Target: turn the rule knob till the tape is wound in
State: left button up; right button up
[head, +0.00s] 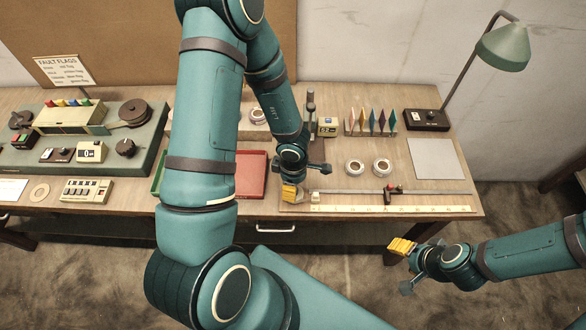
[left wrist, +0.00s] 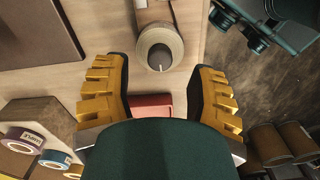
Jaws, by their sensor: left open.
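The rule lies along the front right of the table, with a yellow marked tape (head: 400,209) stretched out along it. A grey rod (head: 350,192) with a red and black slider (head: 393,189) runs beside the tape. In the left wrist view a round knob (left wrist: 156,52) with a dark centre and pale rim sits ahead of my open left gripper (left wrist: 163,82), roughly centred between the yellow fingers and apart from them. In the head view my left gripper (head: 291,193) hides the knob at the rule's left end. My right gripper (head: 402,246) hangs beyond the table's front edge, apparently empty.
A red tray (head: 251,175) lies left of the rule. Two tape rolls (head: 368,167), coloured flags (head: 371,123), a lamp (head: 503,48) and a pale sheet (head: 436,158) stand behind it. A green console (head: 140,150) fills the table's left. My left arm hides the middle.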

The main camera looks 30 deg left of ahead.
pick_arm(q)
notch_tip(320, 180, up, 9)
dwell(0.4)
dwell(0.5)
